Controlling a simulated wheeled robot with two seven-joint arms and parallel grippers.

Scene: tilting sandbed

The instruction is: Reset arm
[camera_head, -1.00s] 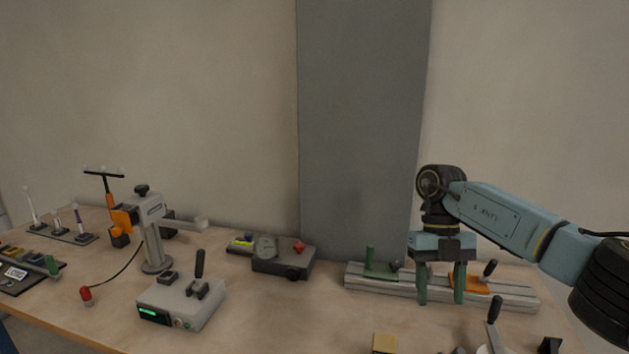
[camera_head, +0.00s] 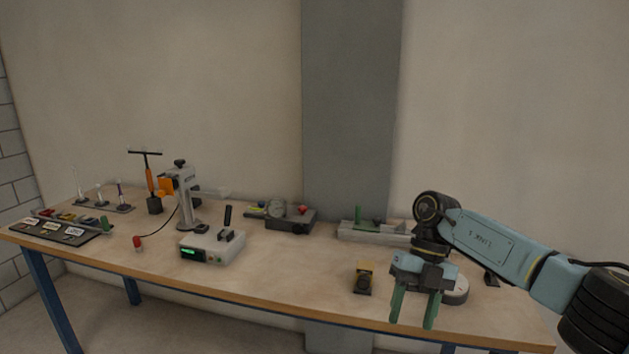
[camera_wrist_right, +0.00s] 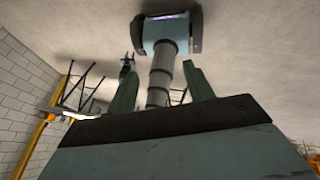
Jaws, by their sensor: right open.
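My right gripper (camera_head: 415,308) is in the head view at the right, in front of the table's front part. Its two green fingers point down and stand apart with nothing between them. In the right wrist view the same green fingers (camera_wrist_right: 158,88) show apart and empty. My right arm comes in from the right edge and hides part of the table's right end. My left gripper is in neither view.
A round grey base (camera_head: 456,291) is partly hidden behind the gripper. Free floor lies before the table.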

